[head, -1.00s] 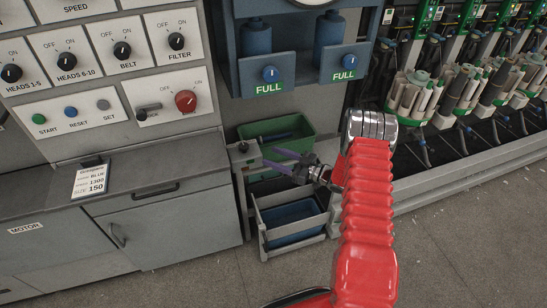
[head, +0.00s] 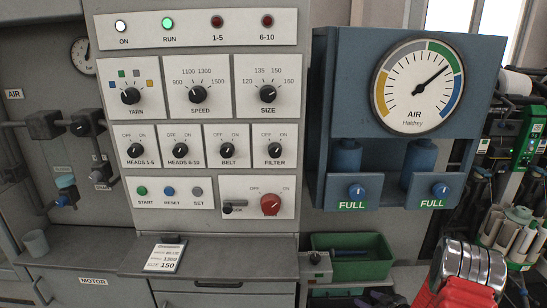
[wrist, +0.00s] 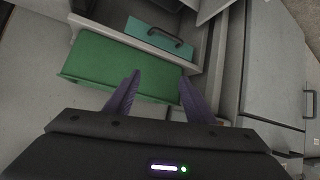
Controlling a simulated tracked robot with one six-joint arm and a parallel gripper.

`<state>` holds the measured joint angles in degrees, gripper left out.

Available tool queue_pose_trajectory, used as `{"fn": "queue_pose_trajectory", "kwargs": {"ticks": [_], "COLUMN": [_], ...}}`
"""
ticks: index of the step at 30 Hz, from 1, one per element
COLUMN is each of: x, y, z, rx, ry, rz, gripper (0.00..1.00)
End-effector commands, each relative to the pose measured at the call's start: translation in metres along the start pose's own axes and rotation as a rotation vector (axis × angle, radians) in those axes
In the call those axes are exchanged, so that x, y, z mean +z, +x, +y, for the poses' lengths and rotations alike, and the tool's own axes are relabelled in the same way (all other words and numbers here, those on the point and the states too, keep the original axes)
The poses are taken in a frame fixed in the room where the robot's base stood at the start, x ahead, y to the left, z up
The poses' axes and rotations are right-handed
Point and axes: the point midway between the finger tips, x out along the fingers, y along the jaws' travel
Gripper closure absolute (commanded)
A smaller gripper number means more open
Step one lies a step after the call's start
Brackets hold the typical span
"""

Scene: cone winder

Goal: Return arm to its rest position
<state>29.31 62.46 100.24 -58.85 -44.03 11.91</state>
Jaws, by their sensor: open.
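My gripper shows in the wrist view (wrist: 157,92) with its two purple fingers spread apart and nothing between them. Its fingertips point toward a green bin (wrist: 105,65) and the grey drawer fronts around it. In the head view my red arm stands at the lower right. Only small purple parts of the gripper (head: 385,298) show at the bottom edge there, and the rest is cut off by the frame. The green bin (head: 375,268) is behind and left of the arm in that view.
The control panel (head: 200,130) with knobs and lamps fills the middle. The blue air unit (head: 320,120) with its round gauge (head: 417,85) is to its right. A card (head: 165,258) lies on the grey ledge (head: 215,257). Winding heads (head: 515,225) stand at the far right.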

Motion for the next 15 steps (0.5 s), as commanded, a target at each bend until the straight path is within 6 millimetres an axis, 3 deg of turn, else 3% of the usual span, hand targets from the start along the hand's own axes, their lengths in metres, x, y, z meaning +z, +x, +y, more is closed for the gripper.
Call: {"fn": "queue_pose_trajectory", "kwargs": {"ticks": [6, 15], "x": [0.003, -0.011], "y": [-0.036, -0.102], "z": [0.025, 0.031], "rx": [0.138, 0.265], "ry": [0.035, 0.101], "rz": [-0.213, -0.439], "gripper": [0.51, 0.51]}}
